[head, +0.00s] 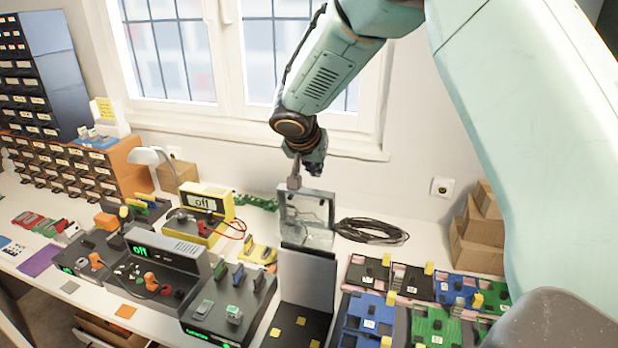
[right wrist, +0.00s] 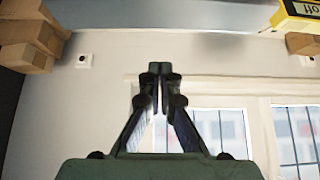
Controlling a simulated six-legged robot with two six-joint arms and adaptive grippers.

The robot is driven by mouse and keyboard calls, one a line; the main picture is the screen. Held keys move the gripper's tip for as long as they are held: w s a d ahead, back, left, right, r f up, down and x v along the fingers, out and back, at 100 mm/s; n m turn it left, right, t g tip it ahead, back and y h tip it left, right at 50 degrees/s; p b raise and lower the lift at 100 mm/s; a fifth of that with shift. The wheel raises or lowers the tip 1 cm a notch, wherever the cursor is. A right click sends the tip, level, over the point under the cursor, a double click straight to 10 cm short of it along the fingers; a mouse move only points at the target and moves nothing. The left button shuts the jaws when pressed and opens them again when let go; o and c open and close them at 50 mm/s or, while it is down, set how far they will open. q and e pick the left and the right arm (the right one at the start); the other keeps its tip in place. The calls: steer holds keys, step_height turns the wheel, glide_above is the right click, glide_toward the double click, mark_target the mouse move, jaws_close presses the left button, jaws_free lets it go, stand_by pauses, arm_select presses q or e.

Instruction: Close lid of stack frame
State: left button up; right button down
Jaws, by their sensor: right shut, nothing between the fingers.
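The stack frame (head: 300,325) stands at the front middle of the bench, with a dark base bearing small yellow pieces. Its lid stands open and upright: a plain grey panel (head: 308,278) with a clear, grey-rimmed panel (head: 306,216) above or behind it; I cannot tell how they join. My right gripper (head: 294,182) points down at the top left edge of the clear panel. I cannot tell whether it touches. In the right wrist view its fingers (right wrist: 160,70) are together and empty. My left gripper is not in view.
A yellow meter (head: 207,203) and a dark console (head: 160,265) stand left of the frame. A black cable coil (head: 372,231) lies behind to the right. Blue and green trays (head: 435,325) fill the right front. Cartons (head: 478,235) stand by the wall.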

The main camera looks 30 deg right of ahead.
steer(key=shift+s+a+f+p, duration=0.2)
steer(key=shift+s+a+f, duration=0.1)
steer(key=shift+s+a, duration=0.4)
steer(key=shift+s+a+f+p, duration=0.25)
steer(key=shift+s+a, duration=0.3)
steer(key=shift+a, duration=0.25)
